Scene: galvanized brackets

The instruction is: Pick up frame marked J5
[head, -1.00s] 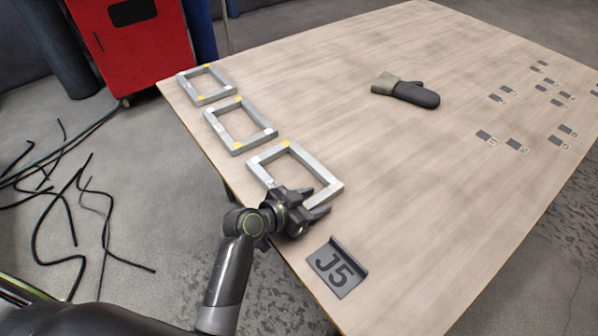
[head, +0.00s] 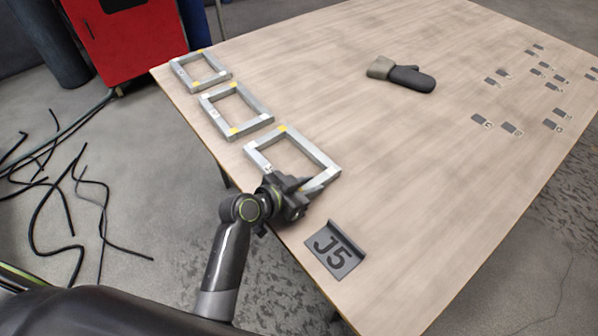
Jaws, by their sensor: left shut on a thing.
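Three square metal frames with yellow and pale corner patches lie in a row along the table's left edge. The nearest frame (head: 313,152) is beside a dark plate marked J5 (head: 335,250); no J5 can be read on the frame itself. My left gripper (head: 304,188) is shut on the near side of this frame, and its jaws hide part of that bar. The frame appears to lie flat on the table, and I cannot tell any lift. The middle frame (head: 215,116) and the far frame (head: 181,78) lie apart from it. My right gripper is not in view.
A glove (head: 401,75) lies on the wooden table (head: 400,170), with several small dark tags at the right. The table's middle is clear. A red cabinet (head: 125,38) stands behind the far left edge, and black cables (head: 68,205) lie on the floor.

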